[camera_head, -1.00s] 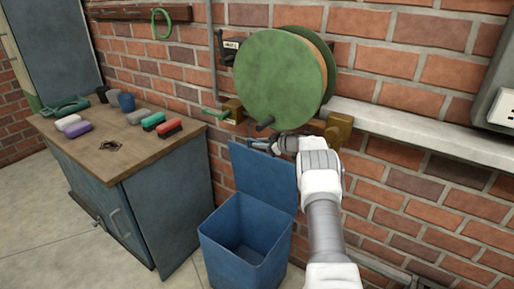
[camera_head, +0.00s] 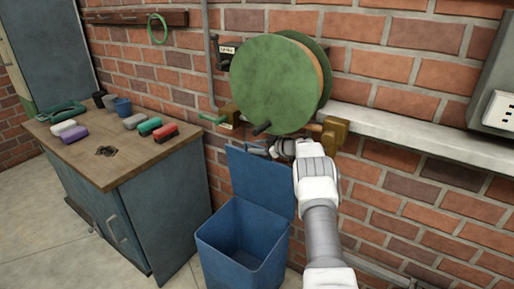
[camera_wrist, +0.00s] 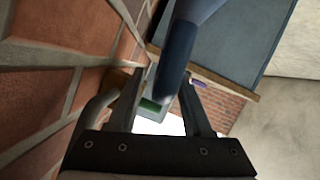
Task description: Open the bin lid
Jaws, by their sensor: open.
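The blue bin (camera_head: 243,262) stands on the floor between the workbench and the brick wall. Its mouth is uncovered. The lid (camera_head: 262,185) stands raised, roughly upright, at the back of the bin, on the wall side. My gripper (camera_head: 258,149) is at the lid's top edge, partly hidden by my own wrist. In the wrist view, my gripper (camera_wrist: 160,105) has its two fingers apart, and a dark blue edge, likely the lid (camera_wrist: 181,60), shows near and between them. I cannot tell whether they touch it.
A green reel (camera_head: 275,85) on a wall bracket hangs just above my gripper. A pale ledge (camera_head: 410,125) runs along the wall to the right. The workbench (camera_head: 120,155) at the left holds several coloured blocks and a blue cup (camera_head: 123,106). Floor is clear at the lower left.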

